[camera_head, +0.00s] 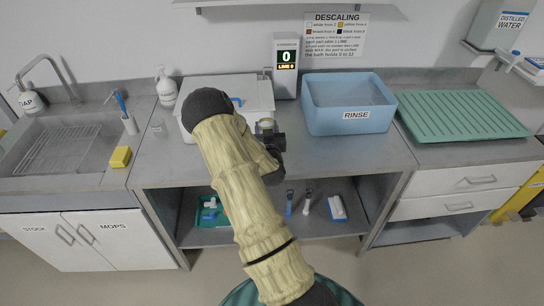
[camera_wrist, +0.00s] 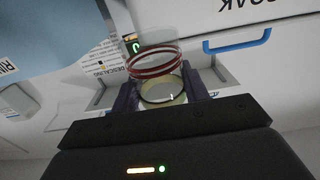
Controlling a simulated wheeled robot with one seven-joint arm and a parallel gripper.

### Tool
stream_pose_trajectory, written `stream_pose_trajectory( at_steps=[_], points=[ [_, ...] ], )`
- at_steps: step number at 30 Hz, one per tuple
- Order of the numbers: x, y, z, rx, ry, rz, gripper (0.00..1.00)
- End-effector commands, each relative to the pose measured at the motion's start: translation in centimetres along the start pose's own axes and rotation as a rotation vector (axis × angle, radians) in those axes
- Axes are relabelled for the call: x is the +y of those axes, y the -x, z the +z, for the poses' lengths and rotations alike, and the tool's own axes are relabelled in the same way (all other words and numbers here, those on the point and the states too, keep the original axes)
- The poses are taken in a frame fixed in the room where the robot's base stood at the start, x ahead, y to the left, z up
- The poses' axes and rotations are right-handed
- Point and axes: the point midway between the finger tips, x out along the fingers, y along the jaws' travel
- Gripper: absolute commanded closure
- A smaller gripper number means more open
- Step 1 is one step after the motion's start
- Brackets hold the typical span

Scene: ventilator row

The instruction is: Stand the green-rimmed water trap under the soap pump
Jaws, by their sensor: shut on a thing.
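My gripper (camera_head: 268,140) is shut on a clear cup-shaped trap with red bands (camera_wrist: 153,66), held between dark fingers (camera_wrist: 160,92) in the wrist view. Its near end has a pale yellowish ring. I see no green rim on it; in the head view it is mostly hidden by my gripper. It is over the counter, in front of the lidded white bath (camera_head: 195,118). A white soap pump labelled SOAP (camera_head: 31,100) stands at the far left behind the sink. Another white pump bottle (camera_head: 166,88) stands left of the bath. No green-rimmed trap is clearly visible.
A blue RINSE basin (camera_head: 350,117) stands right of my gripper, and a green ribbed drain mat (camera_head: 465,115) lies further right. A display (camera_head: 286,62) reads 0.

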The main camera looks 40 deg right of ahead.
Motion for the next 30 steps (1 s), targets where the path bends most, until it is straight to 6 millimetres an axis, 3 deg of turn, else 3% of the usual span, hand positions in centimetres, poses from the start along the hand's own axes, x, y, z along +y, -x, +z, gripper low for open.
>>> stream_pose_trajectory(
  at_steps=[12, 25, 30],
  points=[
    [-0.5, 0.1, 5.1, -0.002, 0.001, -0.008, 0.81],
    [-0.5, 0.0, 5.9, -0.001, 0.0, -0.007, 0.81],
    [-0.4, 0.1, 7.5, -0.002, 0.001, -0.007, 0.81]
  ],
)
